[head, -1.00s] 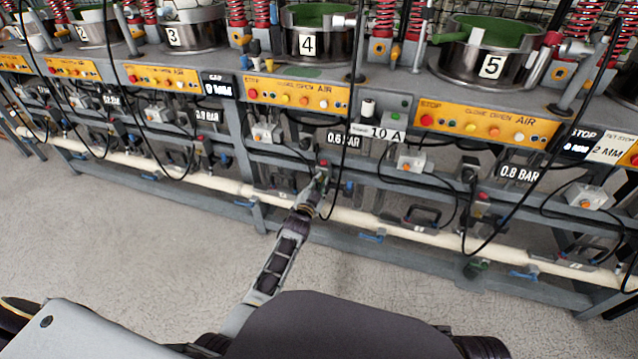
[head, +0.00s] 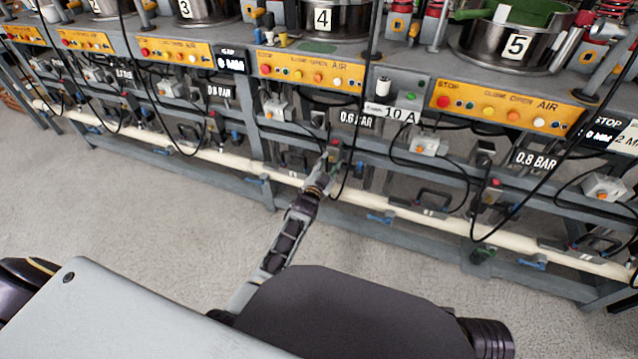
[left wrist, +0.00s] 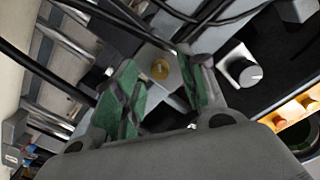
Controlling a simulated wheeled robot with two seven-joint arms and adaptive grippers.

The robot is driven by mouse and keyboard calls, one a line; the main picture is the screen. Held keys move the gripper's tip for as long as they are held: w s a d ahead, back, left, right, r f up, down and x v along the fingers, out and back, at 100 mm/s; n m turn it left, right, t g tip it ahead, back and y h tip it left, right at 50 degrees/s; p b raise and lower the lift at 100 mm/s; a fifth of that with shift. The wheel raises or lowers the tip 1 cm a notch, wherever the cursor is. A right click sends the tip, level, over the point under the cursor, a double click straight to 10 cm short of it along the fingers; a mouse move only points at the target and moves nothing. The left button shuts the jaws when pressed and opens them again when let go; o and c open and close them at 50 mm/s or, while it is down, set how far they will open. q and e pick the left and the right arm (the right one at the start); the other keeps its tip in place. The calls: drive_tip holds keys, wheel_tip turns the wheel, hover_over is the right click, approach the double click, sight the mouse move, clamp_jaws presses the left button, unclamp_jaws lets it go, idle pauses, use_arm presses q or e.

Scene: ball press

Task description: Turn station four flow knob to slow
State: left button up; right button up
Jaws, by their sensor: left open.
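Station four's bowl (head: 322,18) is at the top middle in the head view. Its orange panel (head: 311,72) with several buttons is below. My left gripper (head: 329,162) is low in front of the frame, near a small red-topped part (head: 335,144); contact there cannot be told. In the left wrist view the gripper (left wrist: 160,90) is open, with green pads on both fingers. A grey box with a yellow round button (left wrist: 160,68) shows beyond the gap. Which part is the flow knob cannot be told. My right gripper is out of view.
Black cables (head: 372,40) hang in front of the frame. A cream pipe (head: 420,218) runs along it below the gripper. Station five (head: 515,45) is at the right. The floor (head: 130,215) in front is clear.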

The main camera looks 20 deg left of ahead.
use_arm(q)
drive_tip(key=s, duration=1)
drive_tip(key=shift+s+a, duration=0.15)
drive_tip(key=shift+s, duration=0.15)
idle(0.8)
